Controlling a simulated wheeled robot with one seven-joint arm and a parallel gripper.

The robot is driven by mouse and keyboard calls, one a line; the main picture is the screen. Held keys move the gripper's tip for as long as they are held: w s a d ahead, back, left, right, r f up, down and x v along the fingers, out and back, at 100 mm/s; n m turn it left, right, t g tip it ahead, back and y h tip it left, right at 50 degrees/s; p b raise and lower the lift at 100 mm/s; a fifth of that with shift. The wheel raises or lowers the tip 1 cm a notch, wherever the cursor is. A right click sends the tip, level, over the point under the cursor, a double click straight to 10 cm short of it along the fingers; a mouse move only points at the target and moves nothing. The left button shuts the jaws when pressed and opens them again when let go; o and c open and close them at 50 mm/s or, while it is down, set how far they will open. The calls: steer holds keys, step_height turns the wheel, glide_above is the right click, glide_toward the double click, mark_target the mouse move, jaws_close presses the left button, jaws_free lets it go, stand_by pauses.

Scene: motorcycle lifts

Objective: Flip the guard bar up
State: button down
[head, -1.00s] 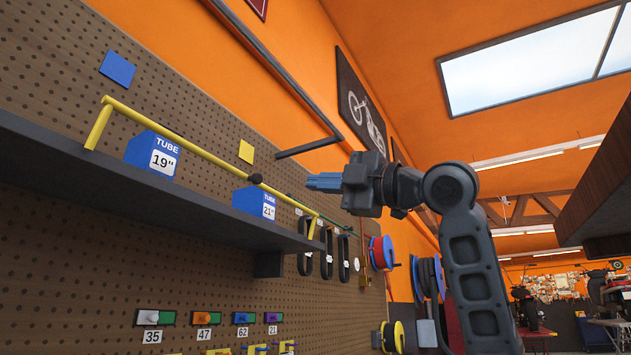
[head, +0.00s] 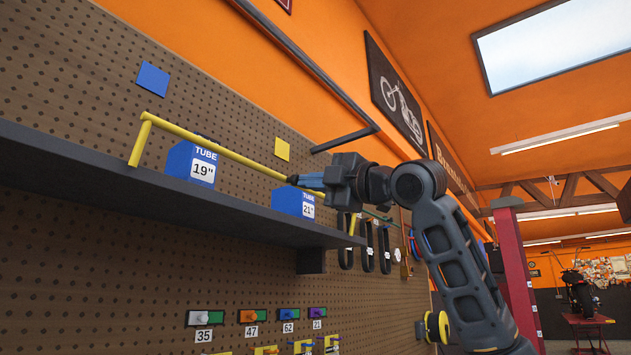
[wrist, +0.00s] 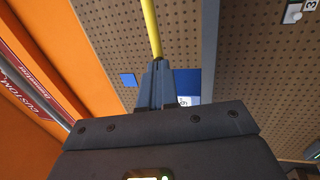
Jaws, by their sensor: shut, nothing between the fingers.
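The yellow guard bar (head: 215,152) runs along the front of the dark shelf (head: 150,195), with a bent leg at each end. It passes in front of the blue tube boxes marked 19" (head: 192,160) and 21" (head: 294,203). A dark knob (head: 292,179) sits on the bar near the 21" box. My gripper (head: 299,180) is shut, with its blue fingertips right at the knob. I cannot tell whether they touch it. In the wrist view the fingertips (wrist: 158,66) point along the yellow bar (wrist: 151,28) and hide part of it.
A pegboard (head: 80,70) stands behind the shelf, with a blue square (head: 153,79) and a yellow square (head: 282,149) on it. Black loops (head: 368,246) hang right of the shelf. Coloured switches (head: 250,316) sit below. A dark rail (head: 345,140) juts out above my gripper.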

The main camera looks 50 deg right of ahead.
steer(key=w+r+g+p, duration=0.1)
steer(key=r+p, duration=0.1)
steer(key=p, duration=0.1)
steer(key=shift+w+g+p, duration=0.3)
stand_by(0.5)
